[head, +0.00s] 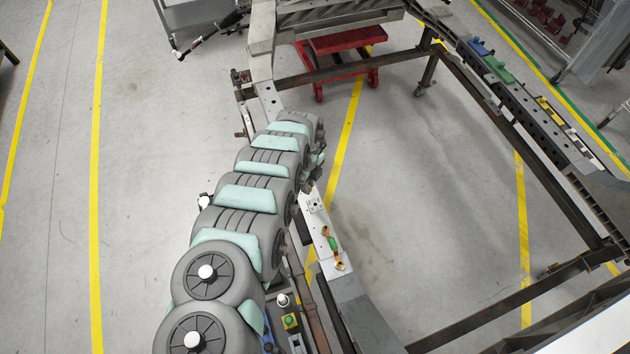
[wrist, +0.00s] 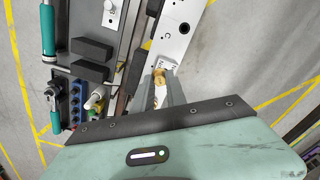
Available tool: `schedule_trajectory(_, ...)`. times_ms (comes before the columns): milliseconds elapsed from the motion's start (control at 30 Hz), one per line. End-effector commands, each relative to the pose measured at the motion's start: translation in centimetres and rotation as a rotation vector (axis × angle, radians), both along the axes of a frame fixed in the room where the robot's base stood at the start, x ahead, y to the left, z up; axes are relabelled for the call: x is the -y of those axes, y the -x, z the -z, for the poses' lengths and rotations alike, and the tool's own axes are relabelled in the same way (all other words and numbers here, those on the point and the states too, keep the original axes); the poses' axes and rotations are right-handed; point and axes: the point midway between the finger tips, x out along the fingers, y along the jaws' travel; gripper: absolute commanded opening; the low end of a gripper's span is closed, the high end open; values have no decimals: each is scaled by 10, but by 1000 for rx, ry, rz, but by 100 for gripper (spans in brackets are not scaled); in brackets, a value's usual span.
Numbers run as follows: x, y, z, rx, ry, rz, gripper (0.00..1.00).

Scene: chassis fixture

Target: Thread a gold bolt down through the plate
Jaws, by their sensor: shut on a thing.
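My gripper (wrist: 162,92) shows in the wrist view, its two grey fingers shut on a gold bolt (wrist: 159,75). The bolt's end lies close to the edge of a pale metal plate (wrist: 178,32). I cannot tell whether the bolt touches the plate or is in a hole. The plate has a large dark hole and some smaller marks. In the head view the pale plate (head: 315,213) runs along the rail beside my arm, with gold pieces (head: 340,266) and a green piece (head: 333,243) on it. My arm hides the gripper there.
Left of the plate in the wrist view are dark blocks (wrist: 92,48), a teal-handled tool (wrist: 47,30) and a blue socket holder (wrist: 75,102). In the head view dark frame beams (head: 350,65) surround open floor. A red cart (head: 345,42) stands at the back.

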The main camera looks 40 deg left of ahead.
Motion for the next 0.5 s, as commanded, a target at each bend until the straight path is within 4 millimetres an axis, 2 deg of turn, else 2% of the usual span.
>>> schedule_trajectory(100, 19, -9, 0, 1, -2, 89, 0)
schedule_trajectory(167, 24, -10, 2, 2, -2, 110, 0)
schedule_trajectory(500, 26, -10, 18, 0, -1, 116, 0)
